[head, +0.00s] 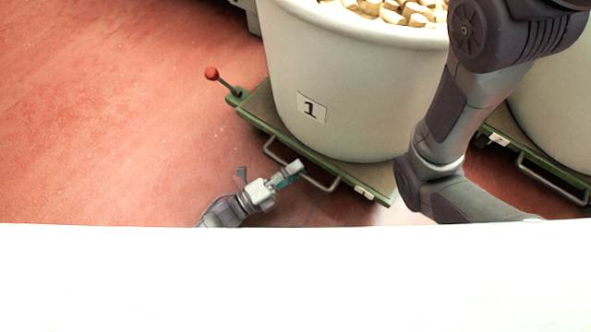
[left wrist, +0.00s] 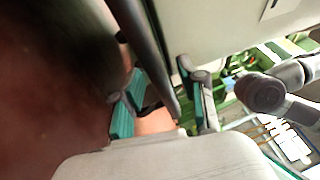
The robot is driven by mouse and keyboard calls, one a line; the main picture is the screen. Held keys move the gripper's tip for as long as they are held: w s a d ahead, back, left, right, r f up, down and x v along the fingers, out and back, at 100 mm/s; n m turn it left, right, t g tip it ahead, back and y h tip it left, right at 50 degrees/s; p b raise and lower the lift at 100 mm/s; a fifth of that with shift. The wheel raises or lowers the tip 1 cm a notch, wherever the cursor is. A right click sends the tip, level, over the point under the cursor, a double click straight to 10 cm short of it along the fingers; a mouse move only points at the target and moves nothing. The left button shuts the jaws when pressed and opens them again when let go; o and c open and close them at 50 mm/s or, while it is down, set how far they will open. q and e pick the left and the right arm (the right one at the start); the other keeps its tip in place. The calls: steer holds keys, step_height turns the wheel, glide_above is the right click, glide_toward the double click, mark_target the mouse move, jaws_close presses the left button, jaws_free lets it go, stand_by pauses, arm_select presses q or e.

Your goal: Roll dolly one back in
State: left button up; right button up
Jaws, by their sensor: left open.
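Dolly one (head: 345,173) is a low green platform under a big pale tub (head: 350,100) marked 1, in the head view. A grey bar handle (head: 325,188) sticks out from its near edge. A lever with a red knob (head: 211,73) stands at its left corner. My left gripper (head: 290,173) is at the handle. In the left wrist view the dark bar (left wrist: 148,50) runs between the teal-padded fingers of my left gripper (left wrist: 162,105), which are apart. Whether they touch the bar is unclear. My right gripper is out of view.
A second tub (head: 557,105) stands on a green dolly labelled 2 (head: 545,175) at the right. My right arm crosses in front of the gap between the dollies. Corks (head: 405,12) fill tub one. The red floor (head: 110,120) at the left is clear.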

arm_select(q)
steer(key=shift+w+d, duration=0.1)
steer(key=shift+d, duration=0.05)
jaws_close()
stand_by(0.4)
